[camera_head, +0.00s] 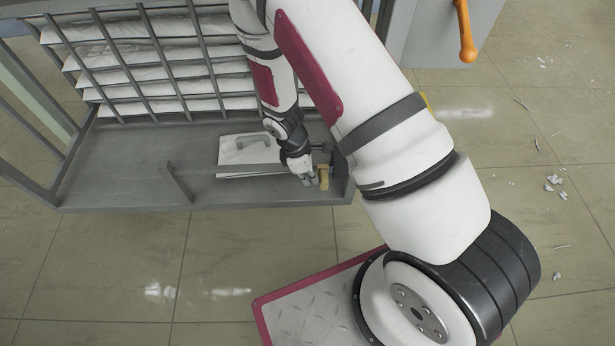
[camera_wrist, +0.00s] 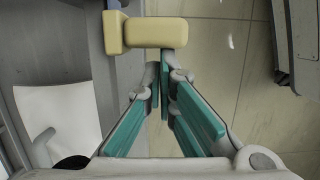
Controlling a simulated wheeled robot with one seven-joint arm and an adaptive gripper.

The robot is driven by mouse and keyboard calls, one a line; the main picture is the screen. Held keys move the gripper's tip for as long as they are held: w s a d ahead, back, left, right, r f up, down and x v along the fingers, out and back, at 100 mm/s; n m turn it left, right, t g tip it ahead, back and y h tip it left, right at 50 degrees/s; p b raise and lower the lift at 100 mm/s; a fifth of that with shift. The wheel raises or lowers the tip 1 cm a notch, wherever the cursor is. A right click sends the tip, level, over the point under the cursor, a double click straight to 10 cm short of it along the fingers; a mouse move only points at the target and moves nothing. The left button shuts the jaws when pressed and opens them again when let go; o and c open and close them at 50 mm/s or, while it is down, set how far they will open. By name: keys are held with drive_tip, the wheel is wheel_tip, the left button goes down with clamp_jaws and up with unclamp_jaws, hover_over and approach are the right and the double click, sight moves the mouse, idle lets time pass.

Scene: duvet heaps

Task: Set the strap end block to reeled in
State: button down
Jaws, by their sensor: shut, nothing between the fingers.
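The yellow block (camera_head: 324,177), which I take to be the strap end block, sits at the right end of the grey metal shelf. In the wrist view the block (camera_wrist: 155,32) is L-shaped, with a thick left part and an arm reaching right, next to a small grey fitting. My gripper (camera_head: 308,180) is just left of it. In the wrist view my gripper (camera_wrist: 165,72) is shut and empty, its teal-padded fingertips at the block's lower edge. I cannot tell whether they touch it. The strap is not clearly visible.
A white board with a handle (camera_head: 232,154) lies on the grey shelf (camera_head: 125,175). A barred rack (camera_head: 150,60) of white folded bedding stands behind. An orange handle (camera_head: 466,40) hangs upper right. Tiled floor in front is mostly clear.

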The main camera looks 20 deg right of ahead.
drive_tip(key=shift+d, duration=0.1)
drive_tip(key=s+v, duration=0.1)
drive_tip(key=v, duration=1.1)
drive_tip(key=shift+w, duration=0.45)
